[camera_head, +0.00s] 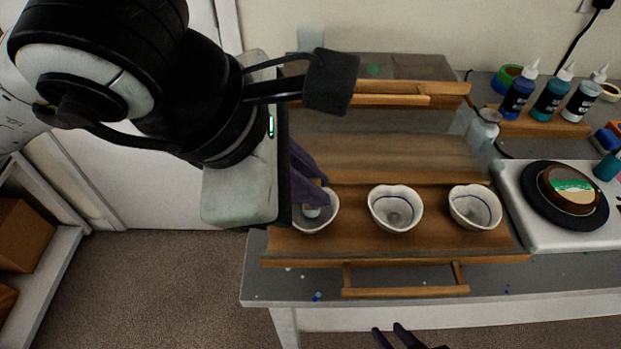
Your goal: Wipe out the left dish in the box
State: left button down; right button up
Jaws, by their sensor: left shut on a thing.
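An open wooden box (345,242) on the table holds three white dishes in a row. The left dish (318,226) is partly hidden by my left gripper. The middle dish (396,208) and the right dish (475,207) each show a blue line inside. My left gripper (313,201) reaches down into the left dish, its purple fingers shut on a small pale thing (311,212), seemingly a wipe, inside that dish. Whether it touches the dish bottom is hidden. My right gripper (394,337) shows only two separated fingertips at the bottom edge, in front of the table, open with nothing visible between them.
The box's lid (400,140) stands raised behind the dishes. A front handle (405,291) sticks out over the table (560,302). Several bottles (550,95), a jar (484,130) and a white device with a dark round plate (530,200) stand to the right.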

pick_arm(q)
jog(key=shift+f+b, duration=0.35)
jog(key=shift+b, duration=0.05)
